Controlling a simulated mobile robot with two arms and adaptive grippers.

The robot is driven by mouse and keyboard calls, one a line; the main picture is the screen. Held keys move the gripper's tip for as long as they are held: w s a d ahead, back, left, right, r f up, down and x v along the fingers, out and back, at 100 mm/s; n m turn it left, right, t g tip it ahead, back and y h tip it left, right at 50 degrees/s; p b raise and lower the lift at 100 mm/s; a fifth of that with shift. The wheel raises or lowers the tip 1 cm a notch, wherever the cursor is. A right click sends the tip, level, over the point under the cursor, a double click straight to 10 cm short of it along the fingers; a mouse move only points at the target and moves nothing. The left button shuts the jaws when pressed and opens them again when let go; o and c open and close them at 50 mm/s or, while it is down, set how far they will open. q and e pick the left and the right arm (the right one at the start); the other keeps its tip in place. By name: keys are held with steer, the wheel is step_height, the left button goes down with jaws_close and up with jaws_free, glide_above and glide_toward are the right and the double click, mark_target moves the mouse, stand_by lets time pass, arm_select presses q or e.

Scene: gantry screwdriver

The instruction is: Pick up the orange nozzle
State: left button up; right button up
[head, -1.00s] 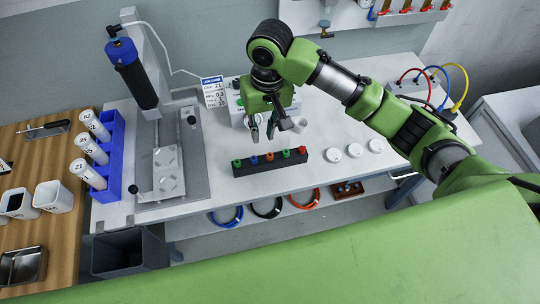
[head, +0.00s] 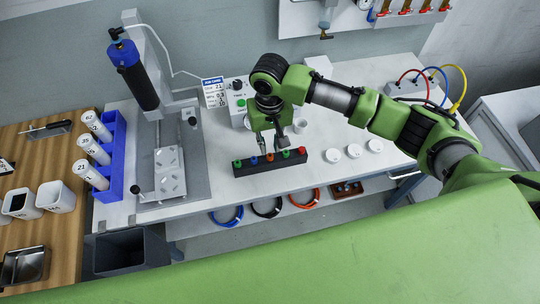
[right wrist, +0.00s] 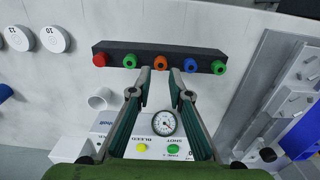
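The orange nozzle (head: 269,157) sits in the middle of a black rack (head: 248,171) on the white bench. It also shows in the right wrist view (right wrist: 160,63), between the blue nozzle (right wrist: 190,65) and a green nozzle (right wrist: 130,61). My right gripper (head: 272,150) is open and empty, pointing down at the rack just behind and above the orange nozzle. In the right wrist view its fingertips (right wrist: 160,77) lie on either side of the orange nozzle's line, and I see no contact. My left gripper is not in view.
A red nozzle (head: 302,150) and another green nozzle (head: 237,163) sit at the rack's ends. White round lids (head: 354,151) lie to the right. A control box with a gauge (right wrist: 163,123) stands behind the rack. A dispenser stand with a black cylinder (head: 137,83) is at left.

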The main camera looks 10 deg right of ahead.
mark_target(270, 155)
steer(key=f, duration=0.2)
steer(key=shift+s+f, duration=0.3)
steer(key=shift+f, duration=0.6)
steer(key=c, duration=0.3)
steer(key=shift+c, duration=0.2)
steer(key=shift+w+r+p, duration=0.1)
steer(key=shift+p, duration=0.2)
